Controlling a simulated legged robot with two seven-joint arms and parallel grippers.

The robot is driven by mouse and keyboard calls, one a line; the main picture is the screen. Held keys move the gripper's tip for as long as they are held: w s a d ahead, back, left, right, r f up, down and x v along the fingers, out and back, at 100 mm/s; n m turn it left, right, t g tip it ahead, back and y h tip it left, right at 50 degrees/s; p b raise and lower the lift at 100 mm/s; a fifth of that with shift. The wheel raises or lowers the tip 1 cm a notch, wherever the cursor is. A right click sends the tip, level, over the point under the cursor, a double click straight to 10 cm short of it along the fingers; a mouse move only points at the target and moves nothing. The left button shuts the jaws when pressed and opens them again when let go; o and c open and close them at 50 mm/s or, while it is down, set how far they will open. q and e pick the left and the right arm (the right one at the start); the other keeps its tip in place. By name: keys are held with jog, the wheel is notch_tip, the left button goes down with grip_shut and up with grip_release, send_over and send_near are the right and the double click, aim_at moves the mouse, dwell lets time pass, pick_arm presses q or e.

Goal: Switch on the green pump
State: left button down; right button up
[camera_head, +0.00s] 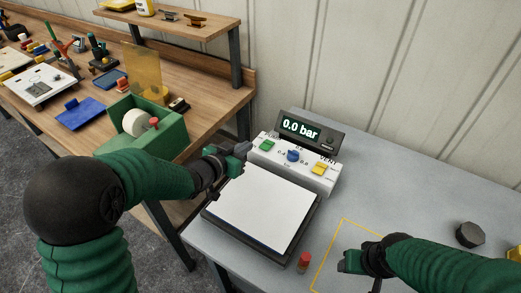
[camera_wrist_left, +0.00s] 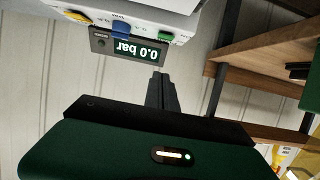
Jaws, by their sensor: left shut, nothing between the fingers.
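The white control box (camera_head: 313,176) stands at the back of the grey table. It carries a green button (camera_head: 267,146) at its left, a blue knob (camera_head: 293,155) in the middle and a yellow button (camera_head: 319,168) marked VENT at its right. The display (camera_head: 311,132) behind it reads 0.0 bar. My left gripper (camera_head: 241,149) is shut and empty, just left of the green button. In the left wrist view its fingers (camera_wrist_left: 161,92) point toward the green button (camera_wrist_left: 166,37), with a gap between. My right gripper (camera_head: 352,262) is over the front of the table; its jaws are unclear.
A white sheet (camera_head: 265,214) lies on a dark tray in front of the box. A small red-capped item (camera_head: 304,262) stands near the table's front. A dark knob-like piece (camera_head: 470,234) sits at the right. A wooden bench (camera_head: 205,92) with a green holder (camera_head: 170,132) is at the left.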

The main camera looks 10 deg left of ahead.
pick_arm(q)
send_over(260, 154)
jog(key=f, duration=0.3)
jog(key=w+f, duration=0.1)
jog(key=shift+d+f, duration=0.2)
jog(key=shift+d, duration=0.1)
pick_arm(e)
jog(key=shift+w, duration=0.1)
pick_arm(q)
jog(key=f, duration=0.2)
jog(key=shift+s+a+f, duration=0.15)
jog(key=shift+s+f, duration=0.15)
pick_arm(e)
jog(key=shift+f, duration=0.2)
pick_arm(q)
jog(key=shift+s+f, duration=0.15)
jog(key=shift+f, duration=0.25)
